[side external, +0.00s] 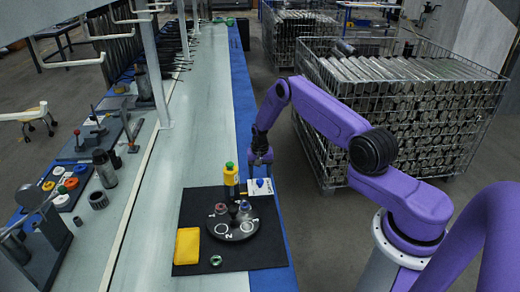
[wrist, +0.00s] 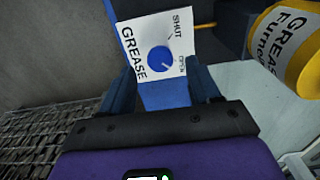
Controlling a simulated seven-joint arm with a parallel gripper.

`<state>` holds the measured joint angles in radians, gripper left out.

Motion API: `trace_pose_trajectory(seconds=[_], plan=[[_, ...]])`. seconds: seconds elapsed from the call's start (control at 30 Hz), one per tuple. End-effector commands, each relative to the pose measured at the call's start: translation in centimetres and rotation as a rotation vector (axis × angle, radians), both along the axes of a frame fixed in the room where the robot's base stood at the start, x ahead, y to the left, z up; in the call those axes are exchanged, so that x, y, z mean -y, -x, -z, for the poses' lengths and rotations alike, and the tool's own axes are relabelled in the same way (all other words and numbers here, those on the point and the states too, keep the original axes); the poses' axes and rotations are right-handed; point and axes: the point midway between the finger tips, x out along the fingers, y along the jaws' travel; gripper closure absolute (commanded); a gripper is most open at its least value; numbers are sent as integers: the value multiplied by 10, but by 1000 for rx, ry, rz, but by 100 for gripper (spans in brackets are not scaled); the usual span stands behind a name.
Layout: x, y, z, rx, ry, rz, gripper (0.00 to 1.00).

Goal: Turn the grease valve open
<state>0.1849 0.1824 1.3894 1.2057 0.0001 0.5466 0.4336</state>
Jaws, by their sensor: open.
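The grease valve is a round blue knob (wrist: 161,59) on a white plate (wrist: 135,30) marked GREASE, SHUT and OPEN in the wrist view. I cannot tell clearly which mark the knob points at. In the side view the blue knob (side external: 260,183) sits on its plate (side external: 254,191) beside the yellow grease canister (side external: 230,176). The canister (wrist: 288,45) shows at the right of the wrist view, with a thin orange pipe toward the plate. My gripper (wrist: 160,82) is open and empty, its fingers either side of the knob's line but apart from it. It hangs above the plate (side external: 262,162) in the side view.
A black mat (side external: 190,213) holds a dark round turntable (side external: 232,232) with numbered spots and parts, a yellow block (side external: 187,246) and a small green ring (side external: 215,260). A wire crate of metal tubes (side external: 400,100) stands behind my arm. The pale bench (side external: 205,100) is clear further back.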

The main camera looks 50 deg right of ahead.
Motion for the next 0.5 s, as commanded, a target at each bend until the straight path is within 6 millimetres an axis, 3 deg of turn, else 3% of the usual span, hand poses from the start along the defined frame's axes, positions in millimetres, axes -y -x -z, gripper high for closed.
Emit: trace_pose_trajectory(seconds=[0.5], plan=[[0, -1, -97, 4, 1, 0, 38]])
